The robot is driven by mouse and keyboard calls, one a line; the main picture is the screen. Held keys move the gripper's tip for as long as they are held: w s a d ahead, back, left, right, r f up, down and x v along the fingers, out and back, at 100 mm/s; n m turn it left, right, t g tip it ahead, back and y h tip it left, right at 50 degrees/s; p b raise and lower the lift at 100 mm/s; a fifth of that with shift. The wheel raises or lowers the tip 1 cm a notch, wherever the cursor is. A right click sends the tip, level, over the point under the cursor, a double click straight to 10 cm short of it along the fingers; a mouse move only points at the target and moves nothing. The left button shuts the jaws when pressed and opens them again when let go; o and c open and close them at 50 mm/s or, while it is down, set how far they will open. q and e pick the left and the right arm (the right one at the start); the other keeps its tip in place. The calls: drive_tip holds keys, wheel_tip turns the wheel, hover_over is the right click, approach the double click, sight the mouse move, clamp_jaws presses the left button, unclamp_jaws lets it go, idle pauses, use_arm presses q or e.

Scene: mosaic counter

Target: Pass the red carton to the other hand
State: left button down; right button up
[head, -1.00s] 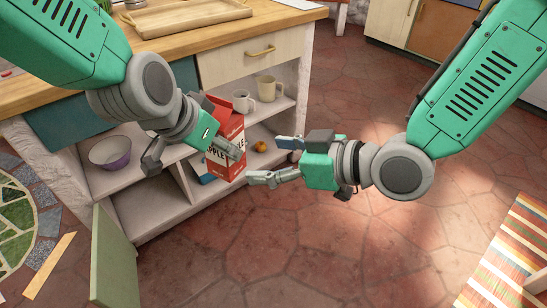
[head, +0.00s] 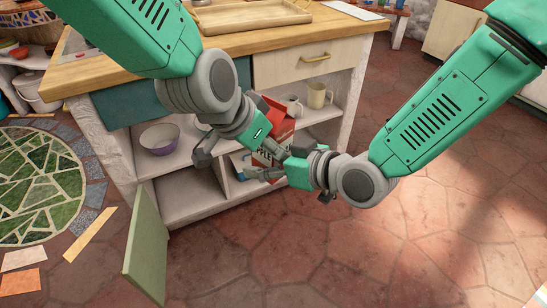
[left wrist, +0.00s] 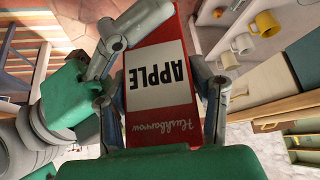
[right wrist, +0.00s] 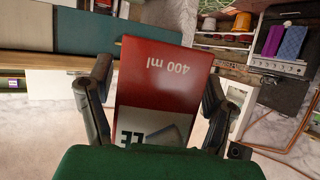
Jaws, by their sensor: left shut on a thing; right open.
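The red carton (head: 277,128) has a white panel with the word APPLE and is held in the air in front of the open counter shelves. My left gripper (head: 262,146) is shut on it, with a finger on each side of the carton (left wrist: 158,85) in the left wrist view. My right gripper (head: 272,168) is open at the carton's lower part. In the right wrist view its fingers stand on either side of the carton (right wrist: 165,75), apparently with small gaps. Much of the carton is hidden behind the grippers in the head view.
The counter (head: 215,48) has a wooden tray (head: 255,17) on top. Its open shelves hold a purple bowl (head: 159,138) and mugs (head: 318,95). A green cabinet door (head: 147,245) hangs open below. The tiled floor (head: 320,260) in front is clear.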

drive_tip(key=c, duration=1.7)
use_arm(q)
drive_tip(key=c, duration=0.6)
unclamp_jaws()
drive_tip(key=shift+r, duration=0.15)
